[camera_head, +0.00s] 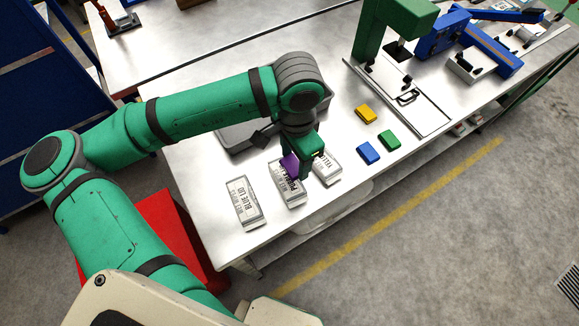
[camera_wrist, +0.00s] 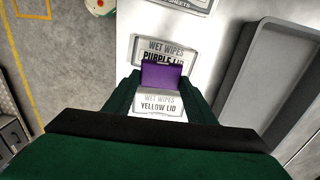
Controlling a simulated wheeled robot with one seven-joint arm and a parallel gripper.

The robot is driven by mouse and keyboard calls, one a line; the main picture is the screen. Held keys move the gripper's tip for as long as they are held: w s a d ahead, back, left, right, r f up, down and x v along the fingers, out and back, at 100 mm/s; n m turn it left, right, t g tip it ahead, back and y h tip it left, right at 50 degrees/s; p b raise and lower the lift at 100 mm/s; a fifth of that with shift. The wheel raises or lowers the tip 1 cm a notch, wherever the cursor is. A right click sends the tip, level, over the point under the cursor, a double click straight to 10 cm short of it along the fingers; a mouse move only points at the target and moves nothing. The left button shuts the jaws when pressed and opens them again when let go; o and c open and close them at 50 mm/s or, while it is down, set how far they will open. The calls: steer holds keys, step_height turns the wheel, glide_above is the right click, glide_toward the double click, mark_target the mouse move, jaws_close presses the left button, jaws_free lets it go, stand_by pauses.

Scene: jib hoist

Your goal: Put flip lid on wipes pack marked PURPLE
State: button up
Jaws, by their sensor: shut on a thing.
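My gripper (camera_head: 300,165) is shut on a purple flip lid (camera_head: 289,166). In the wrist view the purple lid (camera_wrist: 163,76) sits between the two green fingers. The wipes pack marked PURPLE LID (camera_head: 290,194) lies on the bench, its label partly covered by the lid in both views. It also shows in the wrist view (camera_wrist: 165,47). The pack marked YELLOW LID (camera_head: 328,171) lies right beside it, partly behind my gripper; it shows too in the wrist view (camera_wrist: 158,102). I cannot tell whether the lid touches a pack.
The pack marked BLUE LID (camera_head: 245,204) lies to the left. Loose yellow (camera_head: 366,114), blue (camera_head: 368,153) and green (camera_head: 389,140) lids lie to the right. A grey tray (camera_wrist: 257,80) is beside the packs. A green stand (camera_head: 375,35) is at the back right.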

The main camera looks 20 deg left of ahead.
mark_target(289, 164)
steer(key=shift+s+a+f, duration=0.2)
steer(key=shift+a+f, duration=0.2)
steer(key=shift+f, duration=0.1)
steer(key=shift+s+a+f, duration=0.1)
steer(key=shift+f, duration=0.85)
steer(key=shift+s+a+f, duration=0.1)
steer(key=shift+f, duration=0.8)
steer(key=o, duration=1)
steer(key=shift+f, duration=0.1)
step_height(289, 164, up, 12)
steer(key=shift+r, duration=0.15)
